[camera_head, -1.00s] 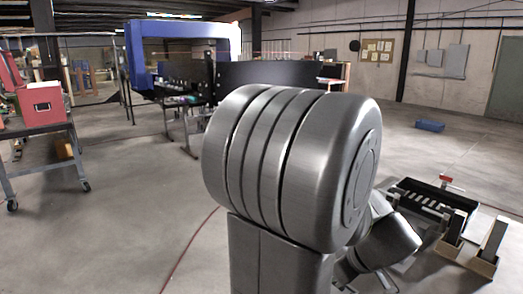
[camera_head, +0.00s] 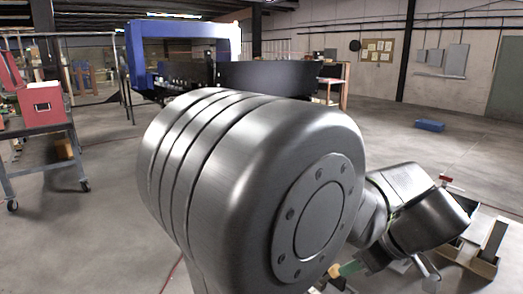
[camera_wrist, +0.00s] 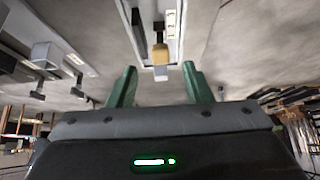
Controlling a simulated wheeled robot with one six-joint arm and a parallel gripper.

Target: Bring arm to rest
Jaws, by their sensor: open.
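My arm fills the middle of the head view, its large grey joint close to the camera. My gripper (camera_wrist: 160,86) shows in the wrist view with its two green fingers spread apart and nothing between their tips. A green fingertip also shows low at the right in the head view; the rest of my gripper is hidden there behind the arm.
A blue-framed machine (camera_head: 183,40) with a dark conveyor stands at the back. A red box (camera_head: 41,104) sits on a wheeled cart (camera_head: 38,135) at left. A blue box (camera_head: 430,125) lies on open floor at right. A pale fixture (camera_wrist: 148,22) shows beyond my fingers.

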